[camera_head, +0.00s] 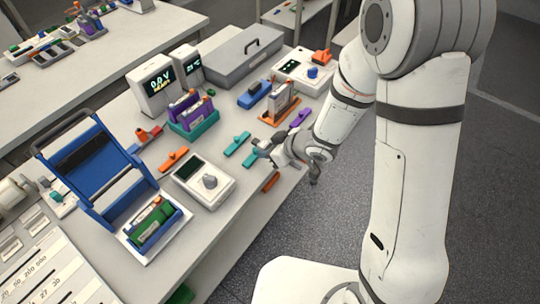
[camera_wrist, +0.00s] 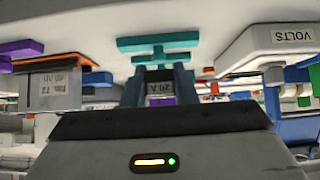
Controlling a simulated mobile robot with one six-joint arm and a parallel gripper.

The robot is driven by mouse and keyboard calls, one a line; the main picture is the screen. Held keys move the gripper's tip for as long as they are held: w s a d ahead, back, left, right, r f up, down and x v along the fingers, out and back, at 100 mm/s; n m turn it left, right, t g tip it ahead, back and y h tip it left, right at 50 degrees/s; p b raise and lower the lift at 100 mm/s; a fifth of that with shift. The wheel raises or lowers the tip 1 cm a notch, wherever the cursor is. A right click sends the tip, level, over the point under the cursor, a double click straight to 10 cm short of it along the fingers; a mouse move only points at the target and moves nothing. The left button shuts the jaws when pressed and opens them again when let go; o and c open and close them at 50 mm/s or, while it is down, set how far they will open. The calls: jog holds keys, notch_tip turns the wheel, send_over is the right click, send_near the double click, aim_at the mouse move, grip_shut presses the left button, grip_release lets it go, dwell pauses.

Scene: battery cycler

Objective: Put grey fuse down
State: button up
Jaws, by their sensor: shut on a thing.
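My gripper (camera_head: 262,148) is over the front right part of the bench, close above teal pieces. In the wrist view, its two fingers (camera_wrist: 161,78) are shut on the grey fuse (camera_wrist: 160,88), a small grey block with a "20 A" label. The fuse is hidden by my gripper in the head view. One teal piece (camera_head: 238,143) lies just left of the fingers, and another (camera_head: 253,158) is partly under them. Teal bars (camera_wrist: 158,42) also show just beyond the fingertips in the wrist view. I cannot tell whether the fuse touches anything below.
A white meter (camera_head: 222,187) stands left of my gripper, with an orange piece (camera_head: 173,160) beyond it. Another orange piece (camera_head: 270,182) lies at the bench's front edge. An orange holder (camera_head: 280,108) and a purple piece (camera_head: 301,117) are behind. Bare bench lies around the teal pieces.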

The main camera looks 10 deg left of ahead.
notch_tip(320, 180, down, 2)
jog(key=shift+a+f, duration=0.1)
jog(key=shift+f, duration=0.05)
jog(key=shift+f+b, duration=0.5)
jog(key=o, duration=0.8)
jog(key=shift+r, duration=0.1)
